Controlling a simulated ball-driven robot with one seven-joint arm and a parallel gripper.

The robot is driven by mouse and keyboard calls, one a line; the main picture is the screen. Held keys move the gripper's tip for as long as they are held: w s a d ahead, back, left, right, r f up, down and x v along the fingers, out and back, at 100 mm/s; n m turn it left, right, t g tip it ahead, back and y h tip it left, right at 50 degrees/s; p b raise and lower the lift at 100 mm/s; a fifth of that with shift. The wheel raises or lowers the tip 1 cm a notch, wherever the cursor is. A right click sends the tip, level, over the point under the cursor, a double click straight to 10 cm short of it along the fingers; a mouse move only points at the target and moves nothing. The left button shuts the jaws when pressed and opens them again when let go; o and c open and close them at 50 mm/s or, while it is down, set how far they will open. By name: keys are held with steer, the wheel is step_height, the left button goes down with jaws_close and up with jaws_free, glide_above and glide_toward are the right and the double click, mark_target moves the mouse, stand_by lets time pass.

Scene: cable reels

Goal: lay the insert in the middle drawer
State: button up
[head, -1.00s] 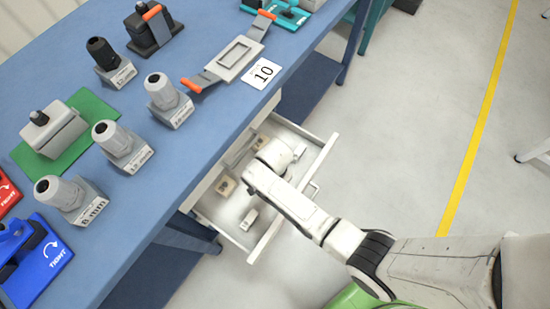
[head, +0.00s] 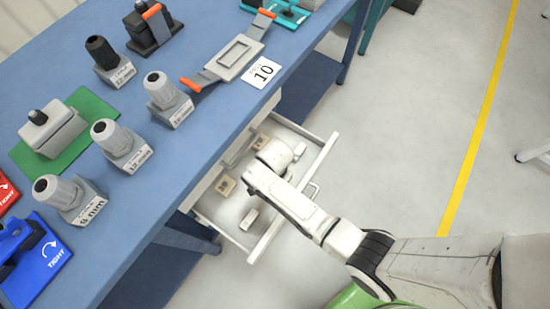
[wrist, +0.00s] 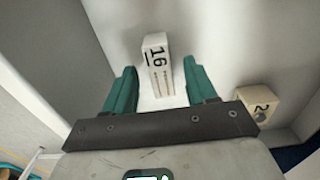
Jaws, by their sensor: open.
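An open drawer (head: 270,237) sticks out under the blue bench; I cannot tell which level it is. In the wrist view, a pale insert marked 16 (wrist: 157,62) sits between and a little beyond the spread green fingertips of my gripper (wrist: 160,88). Gaps show on both sides of it, so it is not gripped. A tan insert with a partly readable 2 (wrist: 259,104) lies to the right, by a drawer wall. In the head view, my arm hides the gripper over the drawer. A tan block (head: 225,185) and a pale block (head: 249,219) show inside the drawer.
The blue bench top (head: 200,135) above holds several grey fittings, a green mat (head: 98,106), a clamp plate with orange handles (head: 233,59) and a card marked 10 (head: 263,72). The drawer's walls stand close around my gripper.

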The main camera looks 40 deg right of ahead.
step_height(320, 180, up, 11)
steer(key=p, duration=0.1)
steer(key=shift+f, duration=0.2)
stand_by(0.6)
